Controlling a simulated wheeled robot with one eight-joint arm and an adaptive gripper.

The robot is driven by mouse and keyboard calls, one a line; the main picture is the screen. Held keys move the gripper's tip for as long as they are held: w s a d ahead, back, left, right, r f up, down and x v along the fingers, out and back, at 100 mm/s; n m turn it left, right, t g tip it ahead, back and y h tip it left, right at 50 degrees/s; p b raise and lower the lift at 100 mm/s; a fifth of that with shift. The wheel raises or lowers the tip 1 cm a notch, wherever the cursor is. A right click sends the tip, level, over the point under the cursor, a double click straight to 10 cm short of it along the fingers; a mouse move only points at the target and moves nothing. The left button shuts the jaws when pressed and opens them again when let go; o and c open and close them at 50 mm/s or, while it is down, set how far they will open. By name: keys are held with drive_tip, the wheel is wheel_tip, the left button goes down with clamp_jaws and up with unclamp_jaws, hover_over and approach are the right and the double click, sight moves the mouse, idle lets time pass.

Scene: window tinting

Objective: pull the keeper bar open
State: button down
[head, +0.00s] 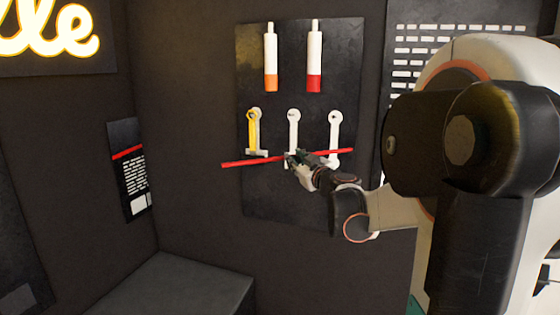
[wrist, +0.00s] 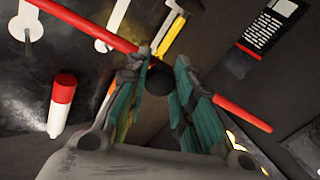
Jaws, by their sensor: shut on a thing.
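The keeper bar is a thin red bar (head: 245,162) lying across the lower part of a dark wall panel, its right end slightly higher. It also crosses the wrist view diagonally (wrist: 85,22). My gripper (head: 294,158) is at the middle of the bar. In the wrist view my gripper (wrist: 160,68) has its teal-padded fingers closed about a dark round knob (wrist: 158,78) at the bar's middle. The fingers hide part of the bar, and how the knob joins it is not clear.
Behind the bar hang a yellow tool (head: 252,125) and two white tools (head: 294,125) (head: 335,125). Above are an orange-ended tube (head: 271,55) and a red-ended tube (head: 314,55) on the panel (head: 350,75). A dark bench (head: 180,285) stands below left.

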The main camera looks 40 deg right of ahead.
drive_tip(key=s+d+n+y+b, duration=0.3)
drive_tip(key=s+n+y, duration=0.4)
drive_tip(key=s+y, duration=0.4)
drive_tip(key=shift+s+g, duration=0.3)
drive_tip(key=shift+s, duration=1.5)
drive_tip(key=shift+d, duration=0.1)
drive_tip(key=c, duration=1.3)
unclamp_jaws()
drive_tip(key=shift+c, duration=0.2)
drive_tip(key=shift+s, duration=0.1)
drive_tip(key=v, duration=1.1)
drive_tip(key=shift+s+d, duration=0.3)
drive_tip(key=shift+f, duration=0.1)
